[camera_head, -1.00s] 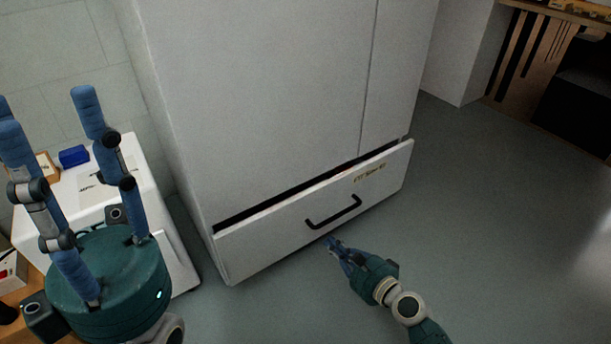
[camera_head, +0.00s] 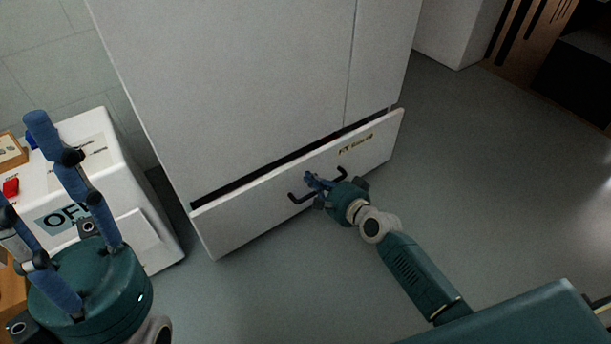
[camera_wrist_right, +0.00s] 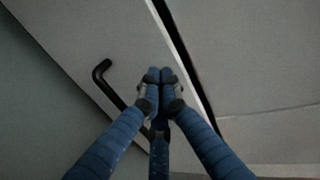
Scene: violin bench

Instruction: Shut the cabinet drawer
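The cabinet (camera_head: 250,80) is tall and white. Its bottom drawer (camera_head: 235,220) stands slightly open, with a dark gap along its top edge. The drawer front carries a black bar handle (camera_head: 294,199) and a small yellowish label (camera_head: 356,144). My right gripper (camera_head: 309,178) is at the drawer front by the handle, hiding the handle's middle. In the right wrist view its fingertips (camera_wrist_right: 160,75) meet with nothing between them, beside the handle (camera_wrist_right: 102,74) and near the gap. Whether they touch the front I cannot tell. My left gripper (camera_head: 20,160) is at the left, fingers apart and empty.
A white unit (camera_head: 140,205) marked "OFF" stands left of the cabinet, with a red item (camera_head: 11,187) on top. The grey floor (camera_head: 470,190) is clear in front and to the right. A wooden piece (camera_head: 525,40) stands at the far right.

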